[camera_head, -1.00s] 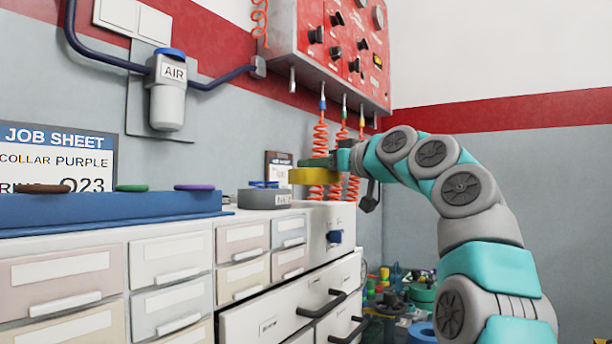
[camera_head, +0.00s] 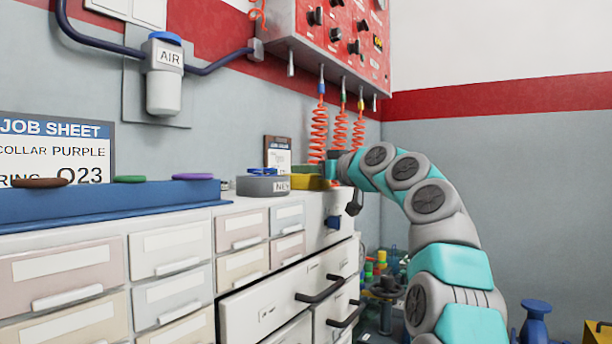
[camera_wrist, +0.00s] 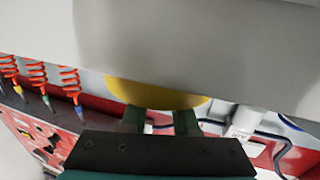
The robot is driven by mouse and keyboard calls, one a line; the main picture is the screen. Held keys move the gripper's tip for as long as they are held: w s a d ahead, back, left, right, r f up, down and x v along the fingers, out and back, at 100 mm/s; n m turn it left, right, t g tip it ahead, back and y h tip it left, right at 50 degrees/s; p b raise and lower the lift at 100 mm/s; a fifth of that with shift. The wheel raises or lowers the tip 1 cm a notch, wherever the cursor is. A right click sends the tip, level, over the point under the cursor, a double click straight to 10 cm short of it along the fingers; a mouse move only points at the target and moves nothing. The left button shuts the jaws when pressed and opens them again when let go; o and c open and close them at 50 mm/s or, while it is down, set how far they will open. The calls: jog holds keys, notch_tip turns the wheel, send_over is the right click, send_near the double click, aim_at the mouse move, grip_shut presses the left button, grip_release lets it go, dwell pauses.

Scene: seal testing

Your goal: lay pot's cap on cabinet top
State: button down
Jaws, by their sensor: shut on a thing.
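The pot's cap is a yellow round disc (camera_head: 307,183) at the right end of the white cabinet's top (camera_head: 340,191). My gripper (camera_head: 326,170) is shut on the cap from above and to the right. In the wrist view the yellow cap (camera_wrist: 158,94) shows just past my two green fingers (camera_wrist: 160,120), with the pale surface (camera_wrist: 200,45) partly covering it. The cap looks very close to the cabinet top; I cannot tell if it touches. The pot cannot be made out surely.
A grey round tin (camera_head: 262,187) stands just left of the cap. A blue tray (camera_head: 100,206) with several coloured rings lies further left. A small framed card (camera_head: 278,152) and orange coiled hoses (camera_head: 319,130) are behind. Cluttered parts (camera_head: 385,285) lie low at right.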

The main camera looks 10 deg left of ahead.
jog(key=shift+f, duration=0.2)
jog(key=c, duration=0.7)
grip_release()
jog(key=shift+r, duration=0.25)
jog(key=b+v, duration=0.5)
jog(key=v, duration=0.7)
